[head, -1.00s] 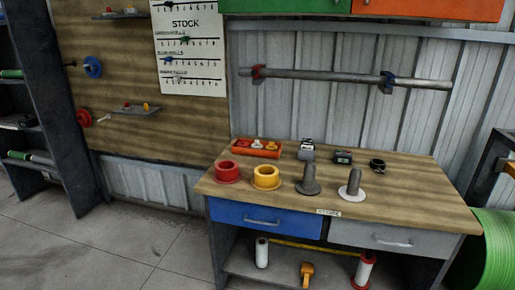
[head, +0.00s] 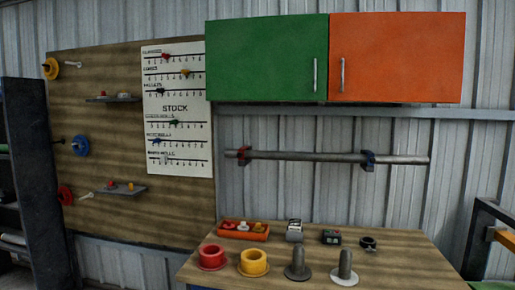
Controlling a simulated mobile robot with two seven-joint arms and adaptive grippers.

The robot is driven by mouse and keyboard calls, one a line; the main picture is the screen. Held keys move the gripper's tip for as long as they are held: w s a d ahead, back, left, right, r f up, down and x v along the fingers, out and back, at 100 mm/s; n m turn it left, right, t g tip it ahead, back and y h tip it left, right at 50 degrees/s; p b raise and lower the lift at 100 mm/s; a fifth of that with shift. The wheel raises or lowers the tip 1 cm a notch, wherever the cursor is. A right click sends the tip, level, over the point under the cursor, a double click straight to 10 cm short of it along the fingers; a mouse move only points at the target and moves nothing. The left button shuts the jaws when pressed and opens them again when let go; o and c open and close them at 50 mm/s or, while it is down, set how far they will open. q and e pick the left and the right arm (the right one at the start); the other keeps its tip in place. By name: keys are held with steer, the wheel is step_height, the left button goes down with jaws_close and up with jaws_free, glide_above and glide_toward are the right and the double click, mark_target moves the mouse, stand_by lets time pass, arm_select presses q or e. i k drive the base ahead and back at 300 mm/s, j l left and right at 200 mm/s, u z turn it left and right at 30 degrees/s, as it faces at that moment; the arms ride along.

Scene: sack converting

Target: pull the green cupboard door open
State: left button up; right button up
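The green cupboard door (head: 262,60) is on the left half of a wall cupboard above the workbench. It looks shut, flush beside the orange door (head: 398,58). Its vertical metal handle (head: 315,75) is at its lower right edge, close to the orange door's handle (head: 342,75). Neither of my grippers shows in the head view.
A metal rail (head: 320,157) with red and blue brackets runs along the wall below the cupboard. The wooden workbench (head: 400,262) holds red and yellow flanged pieces, dark posts and an orange tray (head: 243,231). A pegboard (head: 110,215) stands at the left.

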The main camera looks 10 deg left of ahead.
mark_target(283, 57)
steer(key=i+l+u, duration=0.15)
steer(key=i, duration=0.3)
steer(key=i+l+u, duration=0.1)
steer(key=i+l, duration=0.3)
steer(key=i, duration=0.05)
